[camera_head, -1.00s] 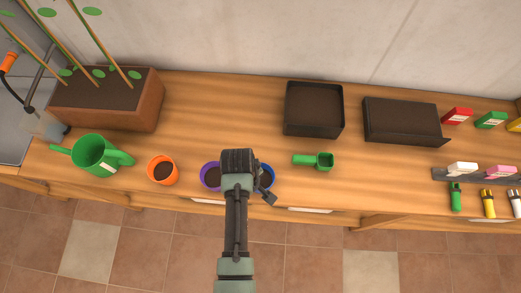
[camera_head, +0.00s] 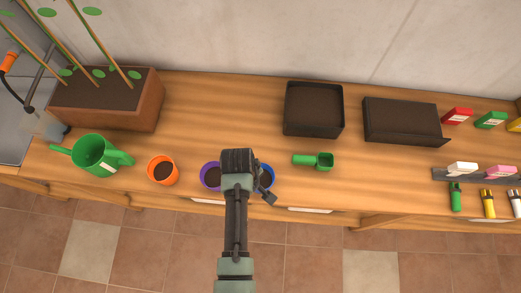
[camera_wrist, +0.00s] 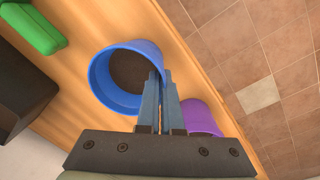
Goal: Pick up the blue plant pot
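The blue plant pot (camera_head: 267,174) stands at the front of the wooden bench, partly hidden by my wrist in the head view. In the wrist view the blue pot (camera_wrist: 118,75) is open toward me, with dark soil inside. My gripper (camera_wrist: 161,80) is at its right rim, one finger on the inside and one on the outside. The fingers are nearly together, with the rim between them.
A purple pot (camera_head: 211,178) is close beside the blue one; it also shows in the wrist view (camera_wrist: 203,117). An orange pot (camera_head: 162,171) and green watering can (camera_head: 95,155) stand left. A green scoop (camera_head: 314,161) lies right; black trays (camera_head: 314,110) stand behind.

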